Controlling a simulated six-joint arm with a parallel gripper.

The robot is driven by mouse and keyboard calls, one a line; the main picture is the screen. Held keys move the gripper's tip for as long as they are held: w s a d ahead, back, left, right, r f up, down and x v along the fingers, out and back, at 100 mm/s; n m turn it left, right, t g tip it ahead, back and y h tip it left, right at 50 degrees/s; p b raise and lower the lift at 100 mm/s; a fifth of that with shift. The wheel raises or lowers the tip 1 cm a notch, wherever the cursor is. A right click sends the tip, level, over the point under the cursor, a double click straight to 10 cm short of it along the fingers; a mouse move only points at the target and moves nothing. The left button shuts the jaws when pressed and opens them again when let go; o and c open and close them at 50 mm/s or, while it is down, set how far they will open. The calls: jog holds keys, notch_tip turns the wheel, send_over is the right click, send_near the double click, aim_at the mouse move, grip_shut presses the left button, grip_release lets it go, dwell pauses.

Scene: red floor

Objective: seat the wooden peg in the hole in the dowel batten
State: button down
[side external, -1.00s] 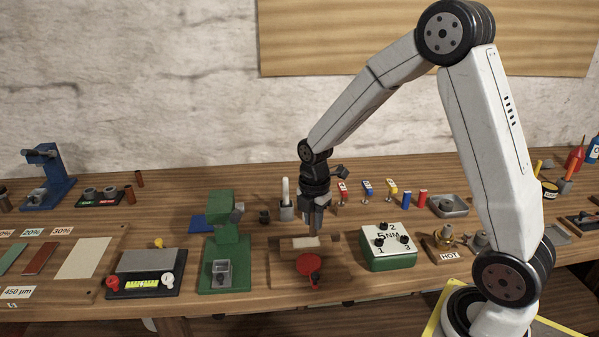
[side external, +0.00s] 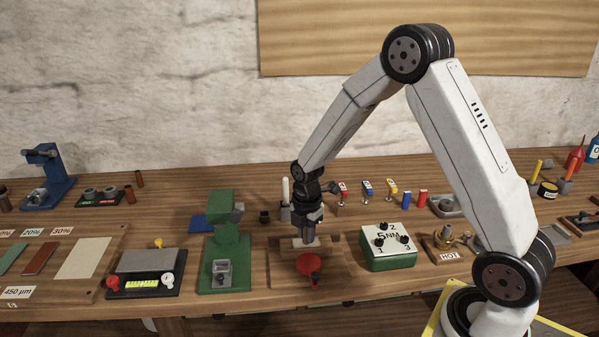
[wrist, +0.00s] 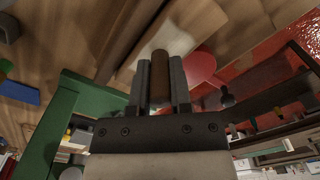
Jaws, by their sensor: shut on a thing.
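The dowel batten (side external: 299,245) is a pale wooden block on a brown wooden fixture, behind a red round knob. Its pale top also shows beyond the peg in the wrist view (wrist: 172,40). The hole is hidden by the peg and fingers, so I cannot tell whether the peg tip is in it.
A green press (side external: 224,245) stands close on the left. A green-and-white torque box (side external: 388,247) stands on the right. The red knob (side external: 308,264) is in front of the batten. A white-topped marker in a holder (side external: 286,200) stands close behind the gripper.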

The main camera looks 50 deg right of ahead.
jog(key=shift+f, duration=0.3)
jog(key=c, duration=0.5)
grip_release()
jog(key=shift+c, duration=0.2)
jog(key=shift+r, duration=0.2)
jog(key=shift+r, duration=6)
jog(key=s+a+f+m+t, duration=0.1)
jog(key=s+a+f+m, duration=0.1)
jog(key=s+m, duration=0.4)
jog(key=s+a+f+m+t, duration=0.1)
jog(key=s+a+m, duration=0.4)
jog(key=m, duration=0.7)
jog(key=shift+s+a+f+t, duration=0.3)
jog(key=shift+s+f, duration=0.45)
jog(key=shift+s, duration=0.15)
